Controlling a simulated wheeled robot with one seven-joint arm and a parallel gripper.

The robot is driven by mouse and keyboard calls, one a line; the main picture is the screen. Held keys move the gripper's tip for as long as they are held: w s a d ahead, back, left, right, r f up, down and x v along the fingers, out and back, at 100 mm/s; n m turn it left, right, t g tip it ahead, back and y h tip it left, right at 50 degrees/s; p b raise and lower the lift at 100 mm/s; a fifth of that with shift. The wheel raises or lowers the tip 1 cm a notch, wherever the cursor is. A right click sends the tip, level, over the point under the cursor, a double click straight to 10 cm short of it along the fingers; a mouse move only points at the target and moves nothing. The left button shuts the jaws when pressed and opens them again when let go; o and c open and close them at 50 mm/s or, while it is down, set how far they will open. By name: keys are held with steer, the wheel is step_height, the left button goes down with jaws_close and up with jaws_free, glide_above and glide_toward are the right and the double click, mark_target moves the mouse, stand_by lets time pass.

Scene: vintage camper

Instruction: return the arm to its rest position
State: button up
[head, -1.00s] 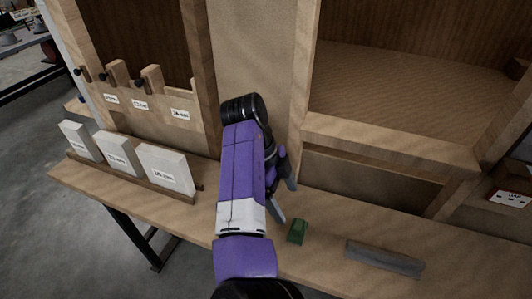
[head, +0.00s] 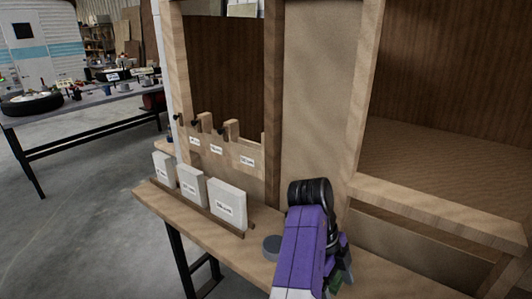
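My purple arm (head: 303,245) reaches up from the bottom edge, right of centre, and bends at a black joint (head: 310,192) in front of the wooden cabinet. My gripper (head: 338,277) is low on the right side of the arm, mostly hidden by it and cut off near the bottom edge. A bit of green shows beside it; I cannot tell whether it touches my gripper. The gap between the fingers is not clear.
The bench (head: 165,213) runs below the cabinet. Several white labelled blocks (head: 228,207) stand in a wooden rack left of my arm. A grey round thing (head: 272,247) lies close to the arm. Another table (head: 75,108) with a tyre stands far left; the floor between is clear.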

steer(key=w+d+r+n+t+h, duration=0.1)
steer(key=w+d+n+t, duration=0.1)
steer(key=w+n+t, duration=0.3)
steer(key=w+d+r+n+t, duration=0.2)
steer(key=w+d+n+t, duration=0.1)
steer(key=w, duration=0.4)
steer(key=d+r+n+t+h, duration=0.1)
steer(key=d+r+n+t, duration=0.2)
steer(key=d+n+t, duration=0.4)
steer(key=s+a+f+n+t+y, duration=0.1)
steer(key=s+a+n+y, duration=0.1)
steer(key=s, duration=1.4)
steer(key=s+a+f+n+y, duration=0.1)
steer(key=s+a+n+y, duration=0.1)
steer(key=s, duration=1.5)
steer(key=s+a+f+n+t+y, duration=0.1)
steer(key=s+a+n, duration=0.3)
steer(key=s, duration=1.3)
steer(key=shift+a+n+t+y, duration=0.15)
steer(key=shift+n+t+y, duration=0.2)
steer(key=shift+n, duration=0.75)
